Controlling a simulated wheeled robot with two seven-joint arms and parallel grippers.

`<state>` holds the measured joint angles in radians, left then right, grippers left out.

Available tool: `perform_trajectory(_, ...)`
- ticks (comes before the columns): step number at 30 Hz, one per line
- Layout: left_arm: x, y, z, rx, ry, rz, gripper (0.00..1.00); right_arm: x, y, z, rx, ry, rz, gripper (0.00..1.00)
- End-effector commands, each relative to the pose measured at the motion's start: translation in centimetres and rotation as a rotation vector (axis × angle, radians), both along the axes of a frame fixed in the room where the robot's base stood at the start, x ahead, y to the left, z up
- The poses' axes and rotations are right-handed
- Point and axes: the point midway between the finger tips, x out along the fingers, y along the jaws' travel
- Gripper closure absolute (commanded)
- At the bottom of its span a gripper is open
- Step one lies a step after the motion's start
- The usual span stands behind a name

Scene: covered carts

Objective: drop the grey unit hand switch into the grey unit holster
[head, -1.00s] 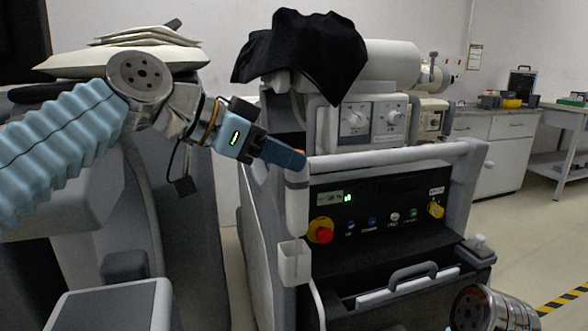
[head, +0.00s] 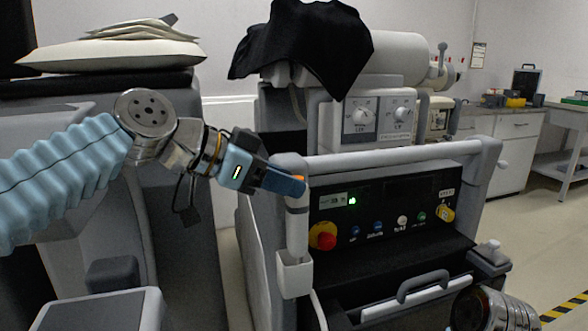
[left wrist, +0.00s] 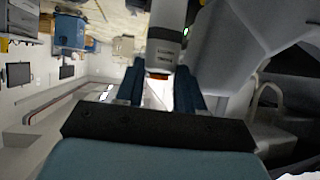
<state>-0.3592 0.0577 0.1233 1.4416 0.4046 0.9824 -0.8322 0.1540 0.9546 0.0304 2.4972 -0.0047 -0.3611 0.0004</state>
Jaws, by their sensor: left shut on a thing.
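My left gripper (head: 300,185) is shut on the grey unit hand switch (head: 297,230), a pale grey cylinder hanging upright below the fingers. In the left wrist view the hand switch (left wrist: 165,50) sits between the two blue fingers (left wrist: 160,88) and bears dark lettering. The grey unit holster (head: 294,278) is a small white open cup on the front left of the grey cart. The lower end of the switch is at the holster's mouth; I cannot tell how far inside it is. My right gripper is not in view.
The grey cart (head: 400,158) has a push rail, a control panel with a red knob (head: 323,237), and a drawer with a grey handle (head: 423,285). Floor is free at right.

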Motion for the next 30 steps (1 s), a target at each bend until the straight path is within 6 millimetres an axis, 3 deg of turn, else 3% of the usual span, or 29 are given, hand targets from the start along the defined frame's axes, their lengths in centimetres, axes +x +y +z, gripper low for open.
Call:
perform_trajectory(4,0.0,0.0,0.1,-0.001,0.0,0.0,1.0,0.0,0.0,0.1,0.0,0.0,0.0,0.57)
perform_trajectory(5,0.0,0.0,0.1,-0.001,0.0,0.0,0.59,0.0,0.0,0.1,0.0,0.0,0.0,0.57)
perform_trajectory(10,0.0,0.0,0.1,0.0,0.0,0.0,0.33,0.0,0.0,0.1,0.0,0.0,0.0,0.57)
perform_trajectory(23,0.2,0.1,0.6,-0.002,-0.003,0.004,0.32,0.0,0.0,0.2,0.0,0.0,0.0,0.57)
perform_trajectory(28,0.0,0.0,3.6,-0.005,-0.008,0.003,0.32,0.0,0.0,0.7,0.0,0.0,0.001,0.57)
perform_trajectory(30,-1.3,-0.1,5.0,-0.004,-0.01,-0.001,0.32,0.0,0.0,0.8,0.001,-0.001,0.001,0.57)
